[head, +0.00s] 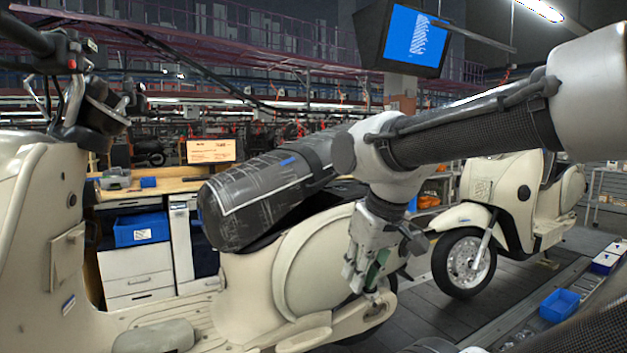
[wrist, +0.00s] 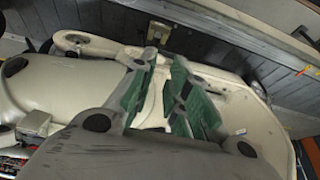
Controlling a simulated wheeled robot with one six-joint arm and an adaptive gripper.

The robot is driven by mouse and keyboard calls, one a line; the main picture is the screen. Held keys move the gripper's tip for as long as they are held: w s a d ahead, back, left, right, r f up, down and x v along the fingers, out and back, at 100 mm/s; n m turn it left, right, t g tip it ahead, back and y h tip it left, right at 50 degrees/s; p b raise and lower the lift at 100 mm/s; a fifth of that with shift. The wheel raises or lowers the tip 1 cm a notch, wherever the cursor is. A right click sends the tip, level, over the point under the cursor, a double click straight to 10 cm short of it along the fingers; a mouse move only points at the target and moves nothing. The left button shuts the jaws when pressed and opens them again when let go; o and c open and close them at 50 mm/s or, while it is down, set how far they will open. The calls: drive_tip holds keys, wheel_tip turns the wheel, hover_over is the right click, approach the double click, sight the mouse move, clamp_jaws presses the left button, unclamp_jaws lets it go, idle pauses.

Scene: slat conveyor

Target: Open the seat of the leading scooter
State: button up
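The nearest cream scooter (head: 310,265), ahead of the other one, fills the left and middle of the head view, its front to the left. Its dark, film-wrapped seat (head: 255,200) slopes up to the right. A dark strip shows between seat and body; the seat's rear end is hidden behind my arm. My gripper (head: 368,278) points down beside the scooter's rear side panel. In the wrist view, my gripper (wrist: 162,98) has its green finger pads apart with nothing between them. Cream bodywork (wrist: 235,110) lies beyond the fingers; I cannot tell whether they touch it.
A second cream scooter (head: 515,200) stands behind at the right on the dark slat floor (head: 420,310). A workbench (head: 135,265) with a blue bin (head: 142,229) is beyond the scooter. A blue tray (head: 559,304) lies at the lower right. A monitor (head: 414,38) hangs above.

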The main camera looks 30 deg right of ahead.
drive_tip(key=w+d+f+m+g+y, duration=0.2)
drive_tip(key=d+f+m+y, duration=0.1)
drive_tip(key=d+f+m, duration=0.5)
drive_tip(key=w+d+r+m+t+y, duration=0.2)
drive_tip(key=w+d+r+t, duration=0.15)
drive_tip(key=w, duration=0.25)
drive_tip(key=w+d+r+m+t+y, duration=0.2)
drive_tip(key=w+r+t, duration=0.1)
drive_tip(key=w+t, duration=0.25)
drive_tip(key=w+d+r+n+t, duration=0.3)
drive_tip(key=w+r+t, duration=0.2)
drive_tip(key=w+r, duration=0.55)
drive_tip(key=w+a+r, duration=0.1)
drive_tip(key=w+a, duration=0.2)
drive_tip(key=w, duration=0.2)
drive_tip(key=shift+a+r+n, duration=0.3)
drive_tip(key=shift+a, duration=0.1)
drive_tip(key=shift+c, duration=0.4)
